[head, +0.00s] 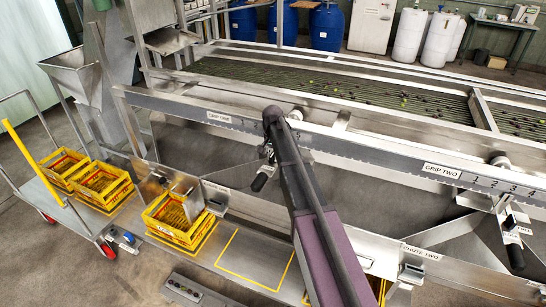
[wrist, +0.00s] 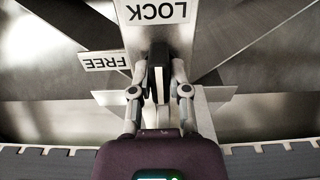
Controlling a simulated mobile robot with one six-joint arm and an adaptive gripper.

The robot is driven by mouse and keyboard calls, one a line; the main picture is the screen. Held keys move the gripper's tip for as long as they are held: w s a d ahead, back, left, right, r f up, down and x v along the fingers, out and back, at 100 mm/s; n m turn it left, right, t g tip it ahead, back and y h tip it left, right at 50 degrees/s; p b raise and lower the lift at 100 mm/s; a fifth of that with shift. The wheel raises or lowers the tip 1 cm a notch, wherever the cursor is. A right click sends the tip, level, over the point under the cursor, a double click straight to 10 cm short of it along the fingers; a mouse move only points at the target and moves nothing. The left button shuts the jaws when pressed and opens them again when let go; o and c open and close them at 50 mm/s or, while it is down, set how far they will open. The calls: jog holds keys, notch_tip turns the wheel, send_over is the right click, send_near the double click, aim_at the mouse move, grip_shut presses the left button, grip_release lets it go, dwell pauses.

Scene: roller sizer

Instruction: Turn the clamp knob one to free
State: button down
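The clamp knob one (wrist: 158,62) is a black bar with a pale strip along its edge, seen close up in the wrist view. It points up the picture towards the white LOCK label (wrist: 157,11). The FREE label (wrist: 105,60) is to its left; both labels read upside down. My gripper (wrist: 159,70) has one finger on each side of the knob, and the fingers look closed on it. In the head view a black handle (head: 262,179) shows just left of my arm, below the GRIP ONE rail.
A long metal rail (head: 370,150) crosses the machine front, with sloping steel chutes below. A second black clamp handle (head: 516,258) hangs at the right under the GRIP TWO label (head: 441,171). Yellow crates (head: 180,220) stand at lower left, near a trolley (head: 75,215).

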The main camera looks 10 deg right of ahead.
jog(key=shift+n, duration=0.5)
jog(key=n, duration=0.8)
jog(key=shift+s, duration=0.1)
jog(key=n, duration=0.8)
jog(key=shift+n, duration=0.4)
dwell(0.3)
jog(key=c, duration=0.6)
grip_release()
